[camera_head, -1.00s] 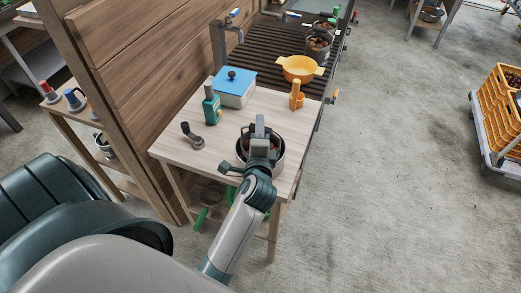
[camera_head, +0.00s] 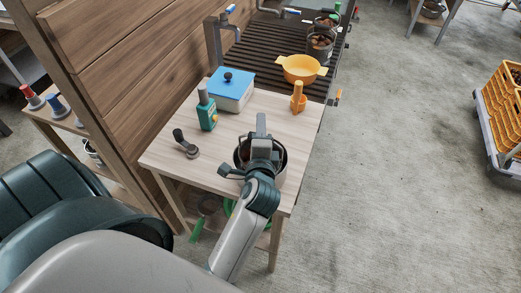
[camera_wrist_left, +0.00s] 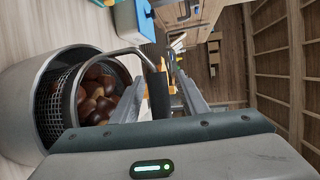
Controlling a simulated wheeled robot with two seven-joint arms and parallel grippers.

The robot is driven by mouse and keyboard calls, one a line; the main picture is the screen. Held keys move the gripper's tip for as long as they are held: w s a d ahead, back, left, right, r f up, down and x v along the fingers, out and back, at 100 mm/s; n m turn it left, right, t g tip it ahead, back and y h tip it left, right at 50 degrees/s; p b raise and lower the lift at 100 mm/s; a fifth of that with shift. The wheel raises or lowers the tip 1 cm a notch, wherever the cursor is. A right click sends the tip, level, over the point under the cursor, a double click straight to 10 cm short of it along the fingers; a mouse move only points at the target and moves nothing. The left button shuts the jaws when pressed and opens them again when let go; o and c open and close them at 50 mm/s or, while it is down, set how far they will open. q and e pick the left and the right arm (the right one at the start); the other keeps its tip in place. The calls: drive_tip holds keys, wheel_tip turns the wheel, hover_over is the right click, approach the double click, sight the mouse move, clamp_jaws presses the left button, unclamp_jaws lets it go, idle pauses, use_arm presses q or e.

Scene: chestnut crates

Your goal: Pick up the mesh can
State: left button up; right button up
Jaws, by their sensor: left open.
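The mesh can (camera_wrist_left: 52,108) is in the left wrist view at left, with dark mesh wall, metal rim and brown chestnuts (camera_wrist_left: 97,92) inside. A grey round wall (camera_wrist_left: 22,115) surrounds its mesh. Its wire handle with a dark grip (camera_wrist_left: 158,92) reaches toward my fingers. In the head view the can (camera_head: 281,160) stands on the near end of the wooden table, partly hidden by my left gripper (camera_head: 262,130), which is over it. In the wrist view the left gripper (camera_wrist_left: 174,78) is open, the grip close to its fingers; contact is unclear. My right gripper is out of view.
On the table (camera_head: 230,140) are a dark-handled tool (camera_head: 186,146), a green bottle-like item (camera_head: 207,112), a blue-lidded box (camera_head: 232,92) and an orange holder (camera_head: 299,100). A yellow pan (camera_head: 300,68) sits on the dark grill behind. Open floor lies to the right.

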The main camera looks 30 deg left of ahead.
use_arm(q)
drive_tip(key=shift+w+f, duration=0.1)
clamp_jaws()
idle(0.7)
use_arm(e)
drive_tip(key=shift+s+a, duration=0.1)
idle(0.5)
